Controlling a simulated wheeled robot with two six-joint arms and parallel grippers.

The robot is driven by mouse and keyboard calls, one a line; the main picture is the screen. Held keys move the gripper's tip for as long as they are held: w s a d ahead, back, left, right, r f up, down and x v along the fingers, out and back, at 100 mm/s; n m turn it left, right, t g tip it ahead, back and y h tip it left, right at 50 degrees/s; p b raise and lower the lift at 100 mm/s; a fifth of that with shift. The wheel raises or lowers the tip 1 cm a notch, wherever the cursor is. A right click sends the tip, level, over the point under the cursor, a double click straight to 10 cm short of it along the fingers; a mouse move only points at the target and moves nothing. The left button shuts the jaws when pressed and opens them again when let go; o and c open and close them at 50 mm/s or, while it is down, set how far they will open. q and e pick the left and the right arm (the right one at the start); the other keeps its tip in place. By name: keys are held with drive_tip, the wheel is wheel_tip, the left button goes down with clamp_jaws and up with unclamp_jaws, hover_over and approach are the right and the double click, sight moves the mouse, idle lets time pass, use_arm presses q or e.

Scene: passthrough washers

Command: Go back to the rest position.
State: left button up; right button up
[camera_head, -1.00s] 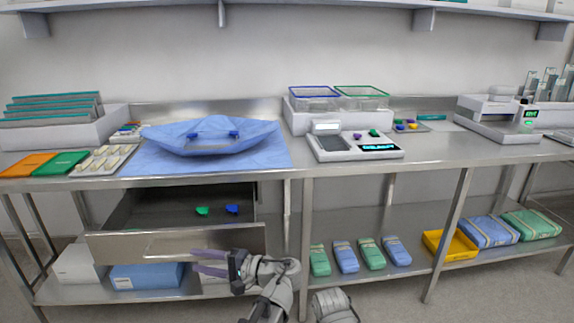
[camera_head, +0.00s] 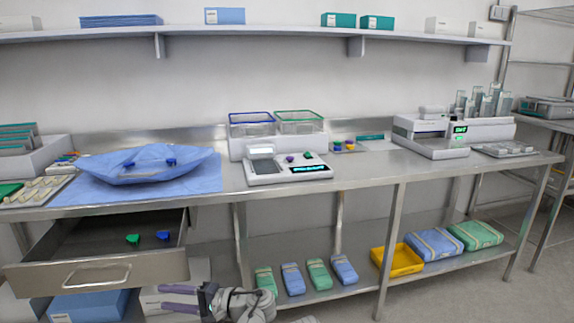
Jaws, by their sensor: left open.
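My left gripper (camera_head: 186,300) is at the bottom of the picture, in front of the steel table. Its two purple fingers point left and stand apart, with nothing seen between them. It is below and to the right of the handle of the open drawer (camera_head: 95,272); I cannot tell whether it touches the drawer. The drawer holds a green piece (camera_head: 133,238) and a blue piece (camera_head: 163,236). My right gripper does not show.
The steel table (camera_head: 330,182) carries a blue wrapped bundle (camera_head: 147,166), a scale (camera_head: 287,167) and bins with a blue and a green rim. Packs and a yellow tray (camera_head: 398,262) lie on the lower shelf. Floor shows at the lower right.

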use_arm(q)
drive_tip(key=s+d+f+g+h, duration=0.1)
drive_tip(key=s+d+f+h, duration=0.1)
drive_tip(key=d+f+h, duration=0.35)
drive_tip(key=s+d+f+h, duration=0.3)
drive_tip(key=f, duration=0.6)
drive_tip(key=s+d+f+g+h, duration=0.1)
drive_tip(key=s+d+f+h, duration=0.2)
drive_tip(key=d, duration=0.3)
drive_tip(key=s+d+f+g+h, duration=0.1)
drive_tip(key=s+d+f+h, duration=0.25)
drive_tip(key=d, duration=0.35)
wheel_tip(320, 180, up, 30)
drive_tip(key=p, duration=2.9)
drive_tip(key=shift+w+d+h, duration=0.15)
drive_tip(key=shift+w+h, duration=0.05)
drive_tip(key=shift+h, duration=0.2)
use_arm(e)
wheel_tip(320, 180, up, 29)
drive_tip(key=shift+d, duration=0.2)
use_arm(q)
drive_tip(key=shift+f, duration=0.1)
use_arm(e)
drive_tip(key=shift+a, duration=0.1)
